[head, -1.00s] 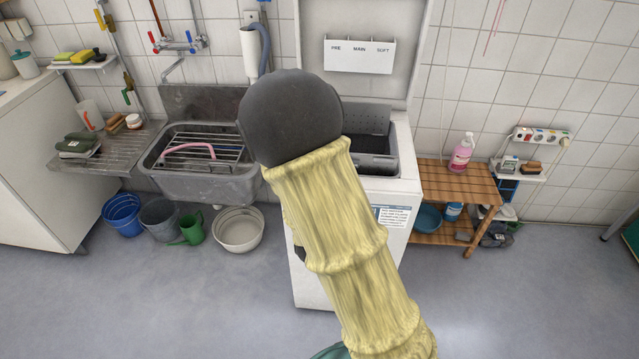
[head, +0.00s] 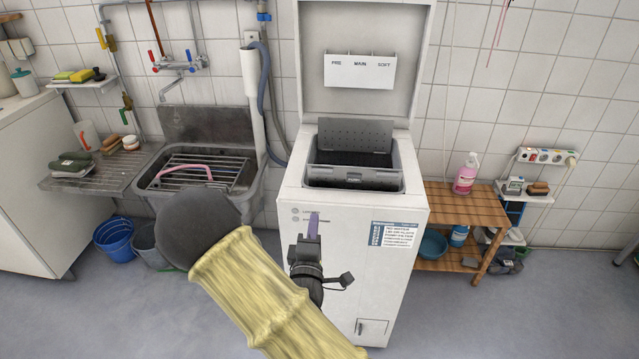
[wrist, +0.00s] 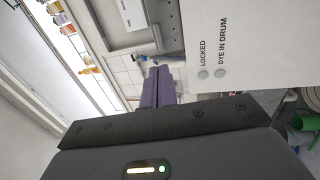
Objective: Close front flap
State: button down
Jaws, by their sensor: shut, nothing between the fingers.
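The white top-loading machine (head: 345,265) stands with its lid (head: 320,50) raised. In its top opening, a grey perforated flap (head: 357,133) stands up at the back. A grey panel (head: 355,173), apparently the front flap, lies along the opening's front side; its exact angle is hard to tell. The dark drum interior shows between them. My gripper (head: 314,226) is shut and empty, its purple fingers pointing up in front of the machine's front face, below the opening. The fingers (wrist: 157,87) also show together in the wrist view, beside the front panel (wrist: 245,40) with its indicator lamps.
A stone sink (head: 200,180) with a rack stands left of the machine, with buckets (head: 118,235) below. A wooden shelf (head: 465,212) with a pink bottle (head: 466,175) stands on the right.

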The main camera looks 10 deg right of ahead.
aim_at(320, 173)
jog(key=x, duration=1.3)
jog(key=shift+w, duration=0.25)
jog(key=shift+r, duration=0.15)
